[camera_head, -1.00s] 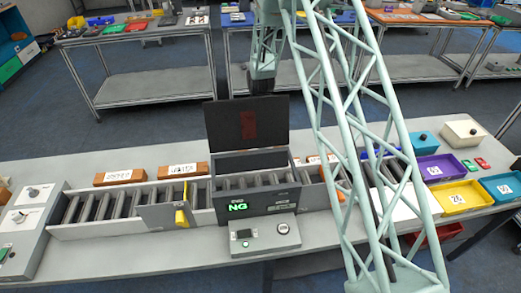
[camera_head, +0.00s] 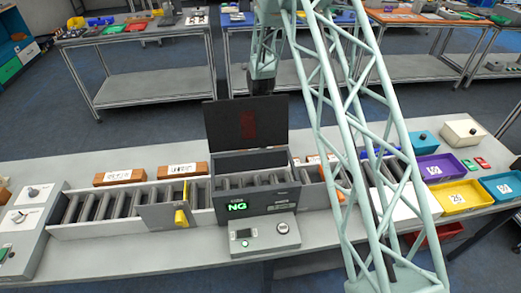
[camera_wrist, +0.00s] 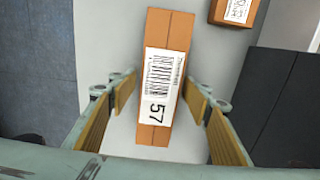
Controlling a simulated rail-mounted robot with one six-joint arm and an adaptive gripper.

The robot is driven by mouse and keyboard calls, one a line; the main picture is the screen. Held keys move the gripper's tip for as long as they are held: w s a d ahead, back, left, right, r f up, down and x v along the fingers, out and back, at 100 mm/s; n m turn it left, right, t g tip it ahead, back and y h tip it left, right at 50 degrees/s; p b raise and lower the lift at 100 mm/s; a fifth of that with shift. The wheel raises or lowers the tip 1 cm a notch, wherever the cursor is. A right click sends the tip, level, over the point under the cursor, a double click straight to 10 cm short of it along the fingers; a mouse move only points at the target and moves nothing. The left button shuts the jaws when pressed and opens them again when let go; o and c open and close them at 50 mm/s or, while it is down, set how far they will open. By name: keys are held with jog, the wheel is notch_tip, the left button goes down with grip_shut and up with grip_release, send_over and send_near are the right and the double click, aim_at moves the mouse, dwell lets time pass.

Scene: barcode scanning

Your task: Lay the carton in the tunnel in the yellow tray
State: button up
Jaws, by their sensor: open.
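In the wrist view a brown carton (camera_wrist: 157,130) with a white barcode label reading 57 lies between the spread fingers of my gripper (camera_wrist: 157,116). Gaps show on both sides of it, so the fingers are open. In the head view the tunnel (camera_head: 262,203) stands mid-table with its dark lid (camera_head: 222,125) raised and NG lit in green; I make out no carton inside. The yellow tray (camera_head: 470,207) with a white label is at the right end of the table.
A roller conveyor (camera_head: 100,207) with a yellow-handled gate (camera_head: 181,217) runs left of the tunnel. Other cartons (camera_head: 118,177) lie behind it, and one shows in the wrist view (camera_wrist: 222,10). Purple (camera_head: 440,168) and blue (camera_head: 503,187) trays sit beside the yellow tray.

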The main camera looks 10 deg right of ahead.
jog(key=shift+r, duration=0.2)
notch_tip(320, 180, up, 12)
jog(key=shift+p, duration=0.35)
dwell(0.4)
